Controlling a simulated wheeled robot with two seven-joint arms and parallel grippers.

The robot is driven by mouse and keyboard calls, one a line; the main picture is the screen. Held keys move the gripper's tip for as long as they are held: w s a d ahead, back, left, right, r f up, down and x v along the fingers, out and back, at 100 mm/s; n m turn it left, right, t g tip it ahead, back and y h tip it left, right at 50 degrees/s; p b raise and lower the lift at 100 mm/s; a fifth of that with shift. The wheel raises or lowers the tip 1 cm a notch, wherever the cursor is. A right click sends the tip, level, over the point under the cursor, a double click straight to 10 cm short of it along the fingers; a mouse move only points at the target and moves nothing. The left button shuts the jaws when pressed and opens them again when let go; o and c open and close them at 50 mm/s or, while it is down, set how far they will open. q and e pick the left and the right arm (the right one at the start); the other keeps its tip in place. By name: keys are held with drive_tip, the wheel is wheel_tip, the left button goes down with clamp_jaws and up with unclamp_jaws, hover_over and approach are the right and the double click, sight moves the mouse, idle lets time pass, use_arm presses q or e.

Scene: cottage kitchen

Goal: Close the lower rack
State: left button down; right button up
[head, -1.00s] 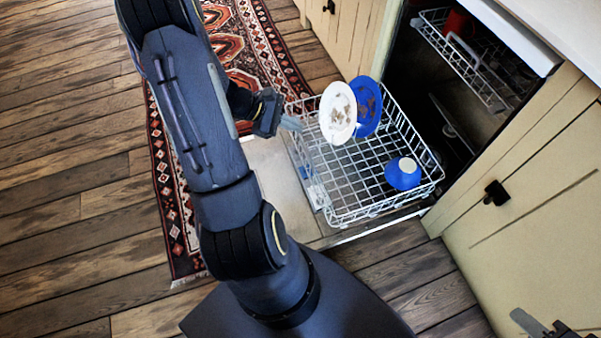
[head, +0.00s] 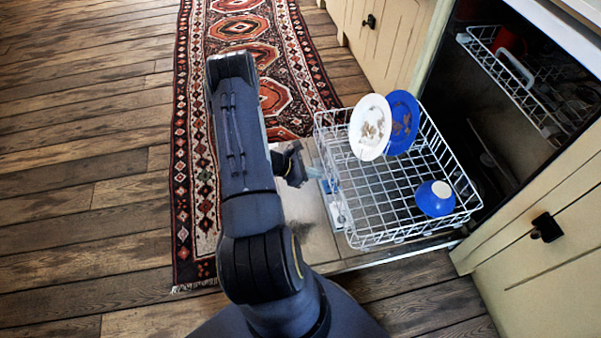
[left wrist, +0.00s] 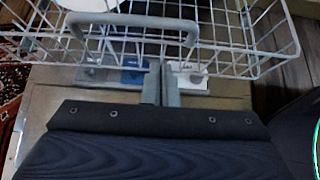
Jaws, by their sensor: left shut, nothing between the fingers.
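The lower rack (head: 372,238) is a white wire basket pulled out of the dishwasher over its open door (head: 312,225). It holds a white plate (head: 369,128) with brown stains, a blue plate (head: 403,122) and a blue bowl (head: 435,199). My left gripper (head: 313,172) is shut and empty, at the rack's outer side, left of it in the head view. In the left wrist view the fingers (left wrist: 161,85) point at the rack's front, below its grey handle (left wrist: 133,22). I cannot tell whether they touch the wire. My right gripper is out of view.
The upper rack (head: 510,75) sits inside the dishwasher with a red item (head: 509,40). Cream cabinets (head: 540,265) flank the opening. A patterned rug (head: 196,150) lies on the wooden floor, which is clear at left.

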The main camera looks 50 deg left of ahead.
use_arm(q)
drive_tip(key=shift+w+d+r, duration=0.2)
drive_tip(key=shift+w+d, duration=0.05)
drive_tip(key=shift+w, duration=0.25)
drive_tip(key=shift+w+d+r, duration=0.15)
drive_tip(key=shift+w+d, duration=0.1)
drive_tip(key=shift+w, duration=0.3)
drive_tip(key=shift+w+d+r, duration=0.2)
drive_tip(key=shift+w+d, duration=0.05)
drive_tip(key=shift+w, duration=0.25)
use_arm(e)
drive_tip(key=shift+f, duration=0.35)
